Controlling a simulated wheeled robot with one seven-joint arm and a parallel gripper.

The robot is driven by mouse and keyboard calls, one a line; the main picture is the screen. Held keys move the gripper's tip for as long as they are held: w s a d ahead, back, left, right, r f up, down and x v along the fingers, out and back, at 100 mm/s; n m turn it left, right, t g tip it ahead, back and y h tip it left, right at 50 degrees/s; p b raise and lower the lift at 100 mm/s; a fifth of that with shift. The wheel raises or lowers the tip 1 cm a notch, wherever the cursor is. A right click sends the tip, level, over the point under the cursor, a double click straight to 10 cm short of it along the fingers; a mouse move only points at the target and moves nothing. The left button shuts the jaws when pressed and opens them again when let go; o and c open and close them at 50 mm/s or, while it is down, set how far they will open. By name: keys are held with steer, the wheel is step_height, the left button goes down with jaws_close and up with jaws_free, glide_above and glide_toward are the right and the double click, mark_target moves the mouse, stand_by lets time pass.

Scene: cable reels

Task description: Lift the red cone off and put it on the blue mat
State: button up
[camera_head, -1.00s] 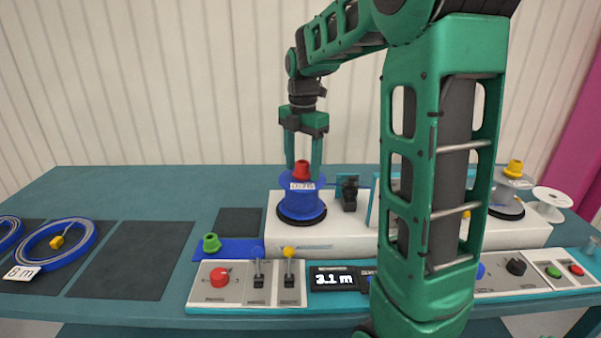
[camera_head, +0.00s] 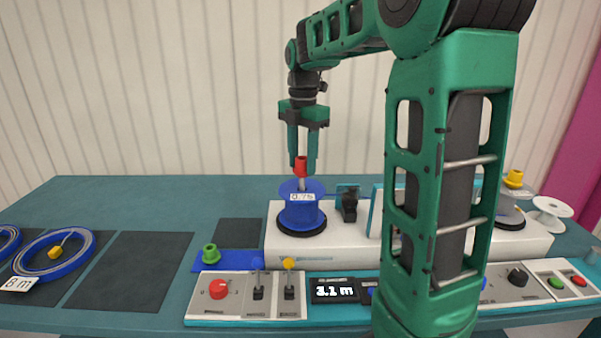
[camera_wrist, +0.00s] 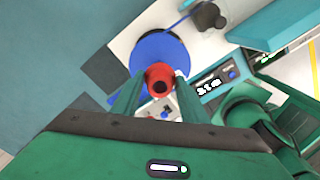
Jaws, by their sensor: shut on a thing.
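The red cone (camera_head: 301,166) is between the fingers of my gripper (camera_head: 301,168), which is shut on it. The cone is above the blue reel (camera_head: 301,212), with a pale spindle showing between them. In the wrist view the red cone (camera_wrist: 159,78) sits between my green fingertips (camera_wrist: 152,88), in front of the blue reel (camera_wrist: 150,50). The blue mat (camera_head: 241,262) lies left of the white machine base, and a green cone (camera_head: 210,253) stands on its left part.
The control panel (camera_head: 205,309) with knobs and levers runs along the front. A black clamp-like part (camera_head: 349,204) stands right of the reel. A yellow cone (camera_head: 514,178) tops another reel at right. Dark mats (camera_head: 130,268) and a blue cable coil (camera_head: 85,262) lie at left.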

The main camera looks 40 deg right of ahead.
steer(key=s+a+r, duration=0.2)
steer(key=a+r, duration=0.4)
steer(key=a, duration=0.5)
steer(key=shift+s+a+r, duration=0.15)
steer(key=shift+s+r, duration=0.2)
steer(key=shift+r, duration=0.05)
steer(key=shift+o, duration=1)
steer(key=shift+c, duration=1)
